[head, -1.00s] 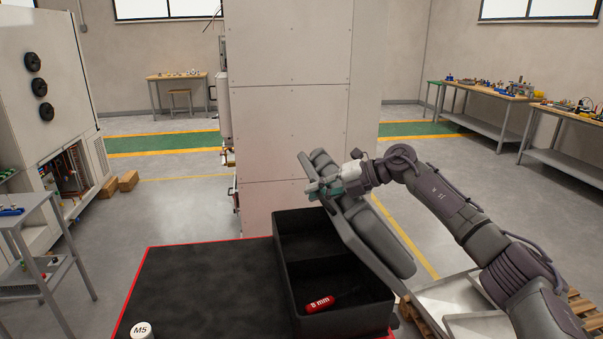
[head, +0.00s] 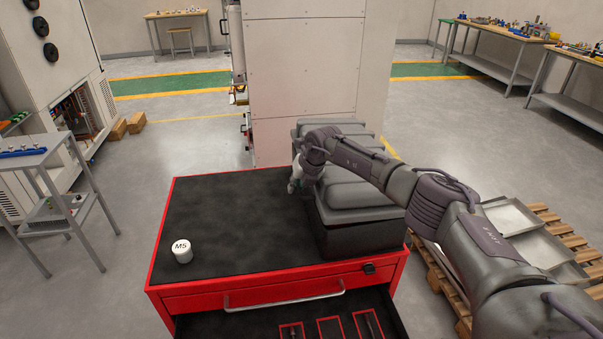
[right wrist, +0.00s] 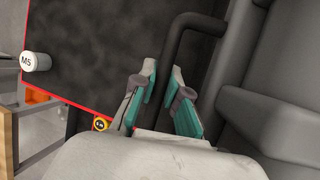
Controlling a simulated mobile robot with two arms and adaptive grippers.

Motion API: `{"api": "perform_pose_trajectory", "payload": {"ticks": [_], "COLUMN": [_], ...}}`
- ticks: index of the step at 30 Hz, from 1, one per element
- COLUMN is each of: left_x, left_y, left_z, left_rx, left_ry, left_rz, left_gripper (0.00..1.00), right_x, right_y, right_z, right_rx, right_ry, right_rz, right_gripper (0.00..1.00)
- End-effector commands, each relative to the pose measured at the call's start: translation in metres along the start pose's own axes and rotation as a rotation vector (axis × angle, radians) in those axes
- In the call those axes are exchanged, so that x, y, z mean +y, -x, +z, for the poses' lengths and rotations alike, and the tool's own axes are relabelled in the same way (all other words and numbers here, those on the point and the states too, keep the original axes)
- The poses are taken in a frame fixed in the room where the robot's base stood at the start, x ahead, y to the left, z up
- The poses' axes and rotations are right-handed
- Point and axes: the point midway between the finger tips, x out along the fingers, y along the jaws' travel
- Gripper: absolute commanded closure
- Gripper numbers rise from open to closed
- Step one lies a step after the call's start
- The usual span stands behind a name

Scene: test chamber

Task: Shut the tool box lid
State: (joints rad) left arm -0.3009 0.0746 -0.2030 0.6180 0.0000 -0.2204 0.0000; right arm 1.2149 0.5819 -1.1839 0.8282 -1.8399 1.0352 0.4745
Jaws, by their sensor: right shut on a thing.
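The tool box (head: 355,240) is dark grey and stands at the right end of a red cabinet's black top. Its ribbed grey lid (head: 350,195) lies down over the box, and a small gap cannot be ruled out. My right gripper (head: 296,180) is at the left side of the lid, partly behind my own arm. In the right wrist view, the fingers (right wrist: 165,80) are shut on a dark bar handle (right wrist: 180,38), which bends toward the grey lid (right wrist: 275,115). The inside of the box is hidden. My left gripper is not in view.
A white M5 container (head: 182,252) stands on the left of the black cabinet top (head: 235,215), which is otherwise clear. An open drawer (head: 260,328) juts out in front. A pallet with metal trays (head: 520,225) is at the right.

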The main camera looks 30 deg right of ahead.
Motion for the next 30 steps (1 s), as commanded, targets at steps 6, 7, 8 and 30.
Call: {"api": "perform_pose_trajectory", "payload": {"ticks": [6, 7, 8, 30], "left_x": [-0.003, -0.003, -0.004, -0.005], "left_y": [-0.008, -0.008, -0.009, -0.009], "left_z": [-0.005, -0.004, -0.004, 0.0], "left_rx": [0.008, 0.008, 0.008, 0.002], "left_ry": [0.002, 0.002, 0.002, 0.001], "left_rz": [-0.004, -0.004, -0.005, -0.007], "left_gripper": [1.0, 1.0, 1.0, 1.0], "right_x": [-0.009, -0.01, -0.01, -0.014], "right_y": [-0.018, -0.019, -0.02, -0.024], "right_z": [-0.005, -0.005, -0.006, -0.009], "right_rx": [-0.007, -0.007, -0.007, -0.002], "right_ry": [0.02, 0.021, 0.022, 0.025], "right_rz": [-0.069, -0.074, -0.078, -0.094], "right_gripper": [1.0, 1.0, 1.0, 0.61]}}
